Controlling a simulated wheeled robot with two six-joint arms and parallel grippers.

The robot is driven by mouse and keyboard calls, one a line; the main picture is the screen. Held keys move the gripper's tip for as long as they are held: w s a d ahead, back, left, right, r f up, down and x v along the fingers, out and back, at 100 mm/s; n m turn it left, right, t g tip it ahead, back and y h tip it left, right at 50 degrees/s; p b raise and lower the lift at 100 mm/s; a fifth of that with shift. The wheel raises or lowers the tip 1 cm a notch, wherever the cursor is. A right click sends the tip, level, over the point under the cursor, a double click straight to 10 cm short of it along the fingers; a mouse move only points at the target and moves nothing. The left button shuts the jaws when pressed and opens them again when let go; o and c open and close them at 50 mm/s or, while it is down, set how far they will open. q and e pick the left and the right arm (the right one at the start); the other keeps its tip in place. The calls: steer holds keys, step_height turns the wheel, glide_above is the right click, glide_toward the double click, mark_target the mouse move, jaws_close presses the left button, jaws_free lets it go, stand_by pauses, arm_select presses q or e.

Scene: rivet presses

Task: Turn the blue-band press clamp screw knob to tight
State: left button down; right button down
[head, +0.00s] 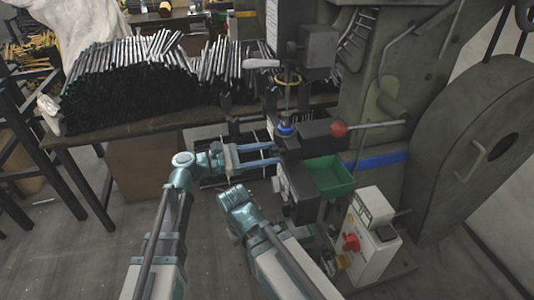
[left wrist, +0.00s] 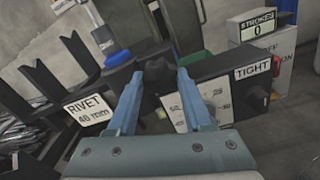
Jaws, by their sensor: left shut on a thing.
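The press with the blue band (head: 380,160) stands at the right of the head view. My left gripper (head: 278,154) reaches its front from the left. In the left wrist view, the left gripper's blue fingers (left wrist: 159,76) are closed on a dark clamp screw knob (left wrist: 157,68), one finger on each side. A TIGHT label (left wrist: 253,69) sits on the dark block to the right of the knob. A white scale plate (left wrist: 212,98) below is partly covered by the right finger. The knob's exact turn cannot be told.
A green tray (head: 328,178) and a red-ball lever (head: 338,129) are beside the clamp area. A white control box (head: 365,240) stands lower right. A RIVET 48 mm label (left wrist: 86,109) is left of the fingers. A table with dark rods (head: 140,90) stands behind.

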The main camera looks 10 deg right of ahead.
arm_select(q)
steer(key=m, duration=1.4)
steer(key=shift+m, duration=0.4)
steer(key=m, duration=1.1)
steer(key=shift+f, duration=0.1)
steer(key=shift+m, duration=1.8)
